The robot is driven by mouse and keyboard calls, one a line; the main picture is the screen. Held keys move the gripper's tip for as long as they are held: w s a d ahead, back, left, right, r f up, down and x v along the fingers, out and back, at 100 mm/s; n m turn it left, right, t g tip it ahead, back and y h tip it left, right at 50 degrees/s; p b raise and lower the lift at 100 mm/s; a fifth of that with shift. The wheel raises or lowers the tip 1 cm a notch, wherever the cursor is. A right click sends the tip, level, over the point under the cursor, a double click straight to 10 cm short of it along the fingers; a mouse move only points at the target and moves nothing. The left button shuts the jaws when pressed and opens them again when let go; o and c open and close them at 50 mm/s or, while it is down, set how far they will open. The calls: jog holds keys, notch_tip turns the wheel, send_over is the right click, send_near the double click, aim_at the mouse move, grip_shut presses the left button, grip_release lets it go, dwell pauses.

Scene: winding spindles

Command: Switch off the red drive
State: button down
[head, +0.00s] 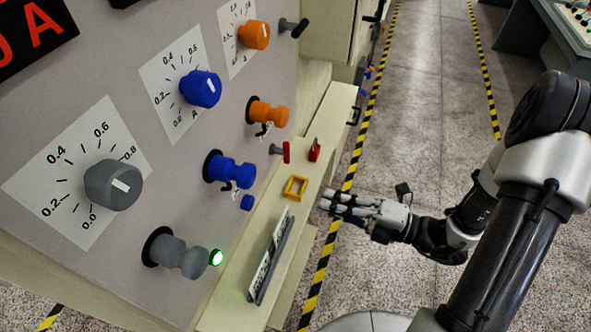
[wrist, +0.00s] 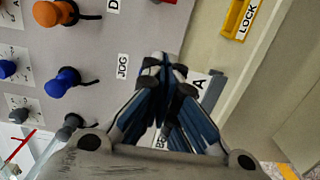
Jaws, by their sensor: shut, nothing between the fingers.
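A red-tipped lever (head: 280,152) sticks out of the grey panel near its right edge. A small red part (head: 314,150) stands on the cream ledge beside it. I cannot tell which of these belongs to the red drive.
The panel has grey (head: 113,185), blue (head: 201,89) and orange (head: 254,35) dials, with coloured knobs below. A green light (head: 216,257) glows low on it. The aisle floor (head: 420,100) is clear.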

aim_at(286, 153)
jog(key=w+a+b, duration=0.3)
jog(key=w+a, duration=0.4)
jog(key=a, duration=0.1)
jog(key=shift+w+a+b, duration=0.3)
jog(key=shift+w+a, duration=0.05)
jog(key=shift+w, duration=0.05)
